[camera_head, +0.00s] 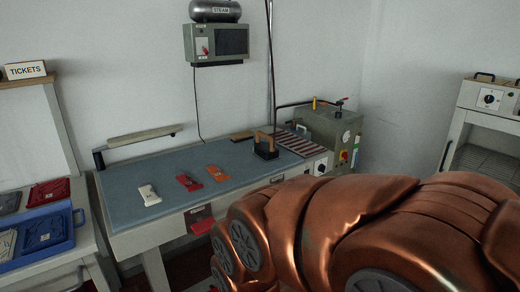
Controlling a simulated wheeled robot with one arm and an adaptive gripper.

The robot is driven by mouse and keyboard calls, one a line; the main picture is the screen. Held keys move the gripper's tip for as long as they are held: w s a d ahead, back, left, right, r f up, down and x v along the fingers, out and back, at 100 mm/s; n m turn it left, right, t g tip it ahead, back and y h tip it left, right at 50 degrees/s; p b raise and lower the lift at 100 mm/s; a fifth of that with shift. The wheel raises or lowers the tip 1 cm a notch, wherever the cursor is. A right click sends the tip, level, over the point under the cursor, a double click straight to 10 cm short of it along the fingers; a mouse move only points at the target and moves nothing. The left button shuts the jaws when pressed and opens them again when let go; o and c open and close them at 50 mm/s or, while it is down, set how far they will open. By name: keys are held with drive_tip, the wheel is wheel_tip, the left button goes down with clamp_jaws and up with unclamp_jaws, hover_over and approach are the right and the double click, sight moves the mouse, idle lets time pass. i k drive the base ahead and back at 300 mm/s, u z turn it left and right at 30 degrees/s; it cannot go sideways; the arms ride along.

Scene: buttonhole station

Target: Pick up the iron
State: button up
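The iron (266,152) appears to be the small dark block with a brown upright handle. It stands toward the back right of the blue-grey topped table (150,178), just left of a striped surface. Nothing holds it. My copper-coloured arm fills the lower right of the view, in front of the table's right end. My gripper does not show, so its fingers and its distance from the iron cannot be seen.
White (149,195), red (189,182) and orange (217,173) items lie along the table. A grey-green machine (332,130) with a bent pipe stands right of the iron. A blue tray (45,240) sits at left. A steam control box (216,42) hangs on the wall.

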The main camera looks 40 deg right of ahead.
sight(265, 152)
drive_tip(key=z, duration=0.45)
drive_tip(key=k, duration=1.05)
drive_tip(key=z, duration=1.45)
drive_tip(key=i, duration=2.1)
drive_tip(key=u, duration=0.8)
drive_tip(key=i, duration=0.8)
drive_tip(key=u, duration=1.45)
drive_tip(key=i, duration=0.9)
drive_tip(key=u, duration=0.15)
